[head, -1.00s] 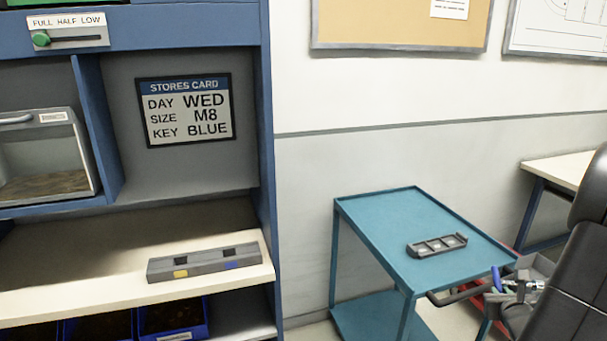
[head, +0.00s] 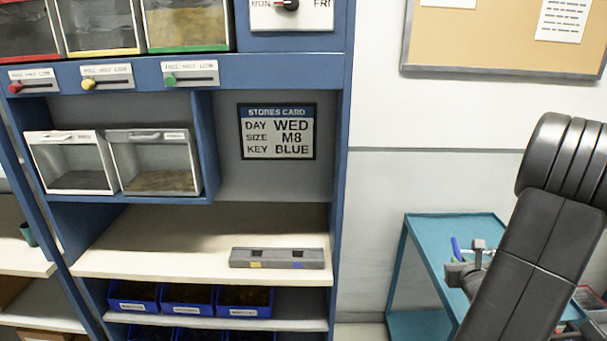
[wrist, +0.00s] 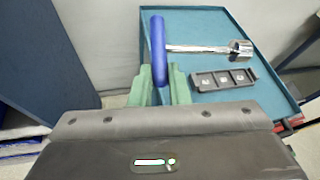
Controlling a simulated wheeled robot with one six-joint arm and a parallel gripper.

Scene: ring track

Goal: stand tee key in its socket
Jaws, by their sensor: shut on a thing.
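The tee key has a blue handle (wrist: 157,50) and a silver shaft (wrist: 198,48) ending in a socket head at the right. My gripper (wrist: 161,88), with green fingers in the wrist view, is shut on the key at its blue handle. The shaft lies roughly level, pointing right. In the head view my gripper (head: 470,268) holds the key in front of the teal cart, far right of the shelf. The grey socket block (head: 277,264) sits on the cream shelf, with two square holes, a yellow mark at left and a blue mark at right. Both holes look empty.
A stores card (head: 277,131) above the shelf reads WED, M8, KEY BLUE. The teal cart (head: 430,232) bears a dark three-compartment tray (wrist: 205,87). Blue bins (head: 188,295) stand below the shelf. A blue upright (head: 341,200) edges the shelf's right side. The shelf left of the block is clear.

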